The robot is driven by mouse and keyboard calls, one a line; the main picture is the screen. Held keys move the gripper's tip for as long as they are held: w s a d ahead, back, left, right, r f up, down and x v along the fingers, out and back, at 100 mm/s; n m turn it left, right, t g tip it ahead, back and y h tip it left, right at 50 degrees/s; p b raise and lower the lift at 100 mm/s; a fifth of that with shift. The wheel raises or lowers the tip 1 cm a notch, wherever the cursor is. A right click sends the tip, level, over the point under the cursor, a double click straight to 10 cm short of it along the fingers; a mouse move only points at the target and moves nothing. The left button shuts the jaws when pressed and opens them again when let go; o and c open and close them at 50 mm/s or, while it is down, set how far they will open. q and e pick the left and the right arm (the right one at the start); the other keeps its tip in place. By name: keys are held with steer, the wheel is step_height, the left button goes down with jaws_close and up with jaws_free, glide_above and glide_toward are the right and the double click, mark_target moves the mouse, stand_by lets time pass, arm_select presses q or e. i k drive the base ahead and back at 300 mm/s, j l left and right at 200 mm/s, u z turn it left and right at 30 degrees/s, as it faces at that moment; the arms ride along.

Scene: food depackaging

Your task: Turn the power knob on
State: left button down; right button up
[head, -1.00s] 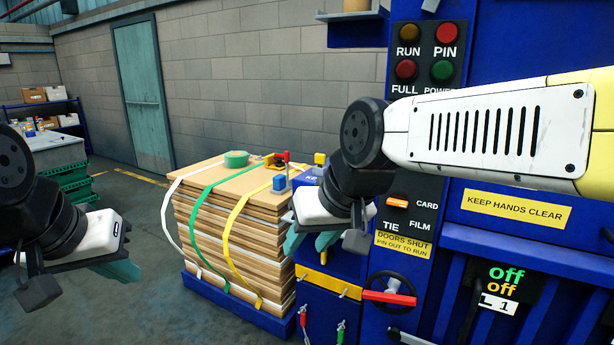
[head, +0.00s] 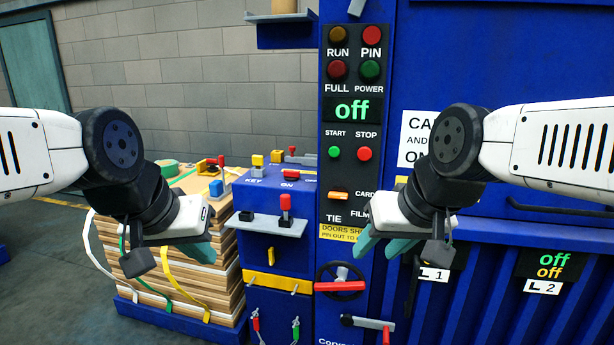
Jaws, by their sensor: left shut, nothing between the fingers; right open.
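The tall blue machine's black control panel (head: 350,120) has a green "off" display (head: 352,109) under the POWER label. Left of the panel is a blue cabinet (head: 262,185) with KEY and ON labels on its top. A red and black control (head: 291,174) sits by the ON label, and a red-topped lever (head: 285,203) stands on its front ledge. No knob is plainly labelled as the power knob. My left gripper (head: 198,252) is shut and empty, in front of the strapped stack. My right gripper (head: 385,245) is open and empty, in front of the panel's lower right.
A strapped cardboard stack (head: 180,285) stands left of the cabinet. A red-handled wheel (head: 340,286) and a grey lever (head: 368,323) stick out from the machine below the panel. A shelf (head: 285,17) juts out above. Floor at the left is clear.

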mark_target(289, 175)
steer(key=i+j, duration=0.3)
steer(key=i, duration=0.2)
steer(key=i+j, duration=0.3)
steer(key=i, duration=0.2)
steer(key=i+j, duration=0.3)
steer(key=i, duration=0.2)
